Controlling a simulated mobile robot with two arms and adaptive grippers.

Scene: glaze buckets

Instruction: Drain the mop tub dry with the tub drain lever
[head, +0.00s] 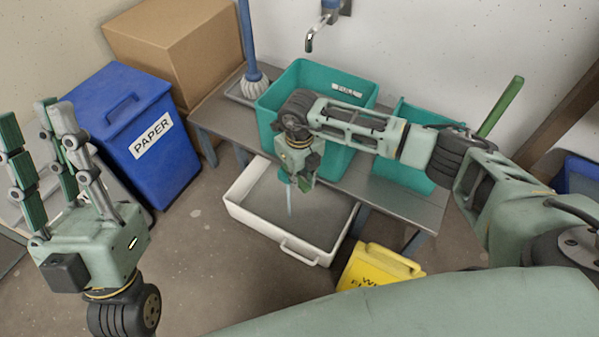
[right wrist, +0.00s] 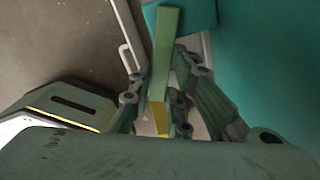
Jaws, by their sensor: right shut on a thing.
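The teal mop tub (head: 335,78) stands on a low grey bench, with a small white label on its inner back wall. My right gripper (head: 303,182) is at the tub's front, shut on the green drain lever, which shows as a bar between the fingers in the right wrist view (right wrist: 166,50). The fingers hide most of the lever in the head view. A thin pale stream (head: 289,203) falls below the gripper into a white tray (head: 240,207) on the floor. The water level inside the tub cannot be made out. My left gripper (head: 45,130) is open and empty at the left.
A second teal tub (head: 395,172) with a green stick (head: 502,108) stands right on the bench (head: 225,122). A mop (head: 250,50) stands left, a tap (head: 318,32) above. A blue paper bin (head: 150,175), cardboard box (head: 185,40) and yellow floor sign (head: 375,265) stand nearby.

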